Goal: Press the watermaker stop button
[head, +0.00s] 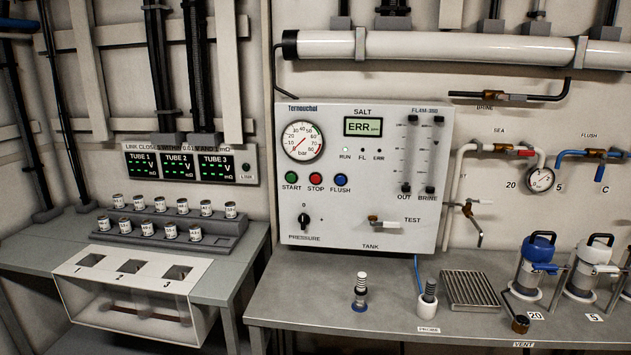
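The watermaker panel (430,150) is a white box on the wall, labelled Ternouchal. The red STOP button (316,179) sits on its left part, between the green START button (291,178) and the blue FLUSH button (341,180). Above the buttons is a bar gauge (302,142). The SALT display (363,127) reads ERR. Small RUN, FL and ERR lamps are below it, and the RUN lamp (345,150) looks white. Neither of my grippers shows in the head view.
A grey bench (400,331) below the panel carries a probe (428,300), a drain grille (470,289) and blue-topped and white canisters at right. A left bench holds a rack (160,236) of small jars and a three-hole box (75,290). The space before the buttons is clear.

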